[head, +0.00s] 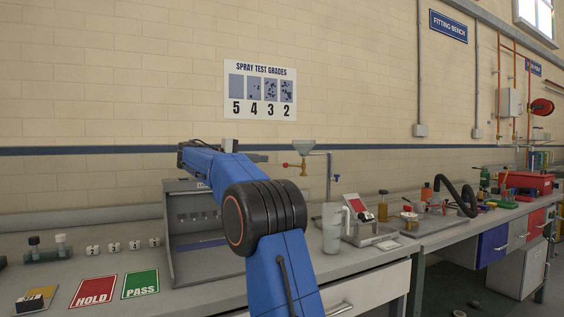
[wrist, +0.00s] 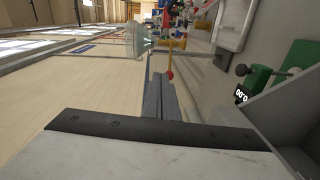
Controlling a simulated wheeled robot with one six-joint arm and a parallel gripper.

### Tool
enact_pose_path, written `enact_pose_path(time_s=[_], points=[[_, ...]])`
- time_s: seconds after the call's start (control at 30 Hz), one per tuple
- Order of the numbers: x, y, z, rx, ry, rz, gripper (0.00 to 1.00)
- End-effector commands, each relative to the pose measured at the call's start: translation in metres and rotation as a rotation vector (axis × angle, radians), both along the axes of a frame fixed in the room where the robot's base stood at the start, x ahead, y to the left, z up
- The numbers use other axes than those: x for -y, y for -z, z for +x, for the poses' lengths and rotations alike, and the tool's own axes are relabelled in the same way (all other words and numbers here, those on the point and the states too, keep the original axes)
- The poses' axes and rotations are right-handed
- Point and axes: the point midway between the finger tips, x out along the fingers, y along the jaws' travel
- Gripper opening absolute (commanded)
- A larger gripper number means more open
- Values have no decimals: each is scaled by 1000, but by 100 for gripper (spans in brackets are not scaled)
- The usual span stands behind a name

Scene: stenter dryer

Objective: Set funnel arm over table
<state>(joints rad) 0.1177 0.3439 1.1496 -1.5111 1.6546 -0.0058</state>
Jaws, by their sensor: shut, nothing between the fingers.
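My gripper (head: 264,157) is left of the funnel, pointing right, partly hidden behind my blue arm. In the wrist view its grey fingers (wrist: 158,80) lie together and hold nothing. I cannot tell if they touch the red tip.
A grey open cabinet (head: 182,262) stands below my arm. HOLD (head: 94,291) and PASS (head: 140,284) cards lie at left. A black hose (head: 460,195) and tools crowd the far bench.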

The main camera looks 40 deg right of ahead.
Motion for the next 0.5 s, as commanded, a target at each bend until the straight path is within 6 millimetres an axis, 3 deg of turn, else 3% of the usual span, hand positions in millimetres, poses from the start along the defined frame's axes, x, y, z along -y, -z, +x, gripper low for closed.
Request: enact_pose_path(time_s=[0.5], points=[[80,5,-17,1,4,0,0]])
